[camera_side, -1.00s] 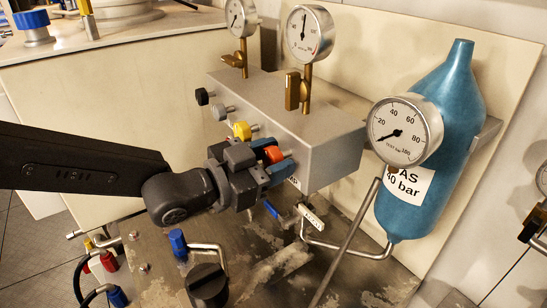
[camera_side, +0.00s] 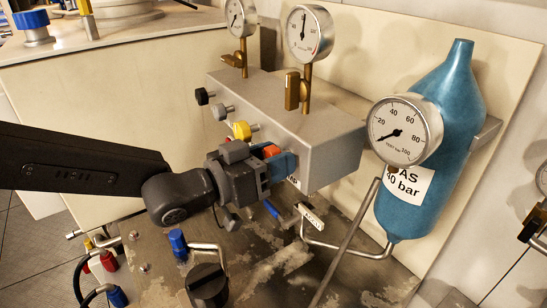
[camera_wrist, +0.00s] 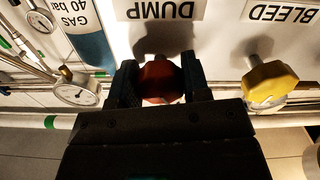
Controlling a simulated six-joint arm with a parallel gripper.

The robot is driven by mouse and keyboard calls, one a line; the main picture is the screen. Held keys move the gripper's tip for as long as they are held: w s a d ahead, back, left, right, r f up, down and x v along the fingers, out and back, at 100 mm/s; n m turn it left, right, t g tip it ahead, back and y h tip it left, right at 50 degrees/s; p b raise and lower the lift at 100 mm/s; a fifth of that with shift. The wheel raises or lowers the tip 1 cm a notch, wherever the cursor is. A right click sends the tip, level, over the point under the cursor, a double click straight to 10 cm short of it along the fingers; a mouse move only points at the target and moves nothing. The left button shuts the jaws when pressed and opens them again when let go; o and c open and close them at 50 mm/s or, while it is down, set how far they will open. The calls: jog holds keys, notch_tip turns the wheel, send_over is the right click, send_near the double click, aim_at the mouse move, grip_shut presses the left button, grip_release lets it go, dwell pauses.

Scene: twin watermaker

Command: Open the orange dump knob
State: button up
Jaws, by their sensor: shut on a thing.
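The orange dump knob (camera_side: 270,151) is on the front face of the grey box (camera_side: 325,140), at the right end of the knob row. My gripper (camera_side: 276,160) is at the knob, with its blue-tipped fingers around it. In the wrist view the orange-red knob (camera_wrist: 160,80) sits between the two dark fingers of my gripper (camera_wrist: 159,82), below the upside-down DUMP label (camera_wrist: 160,9). My gripper is shut on the knob. Part of the knob is hidden by the fingers in the side view.
A yellow knob (camera_side: 242,130) is left of my gripper, under the BLEED label (camera_wrist: 272,13) in the wrist view. Grey (camera_side: 221,113) and black (camera_side: 203,96) knobs lie farther left. A blue gas bottle (camera_side: 440,140) and a gauge (camera_side: 404,131) stand at right. Pipes and a blue-handled valve are below.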

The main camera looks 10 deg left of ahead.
jog(key=n, duration=1.2)
jog(key=shift+r+n, duration=0.1)
jog(key=shift+n, duration=0.3)
dwell(0.3)
jog(key=o, duration=0.9)
jog(key=shift+o, duration=0.2)
jog(key=v, duration=1.4)
jog(key=shift+d, duration=0.1)
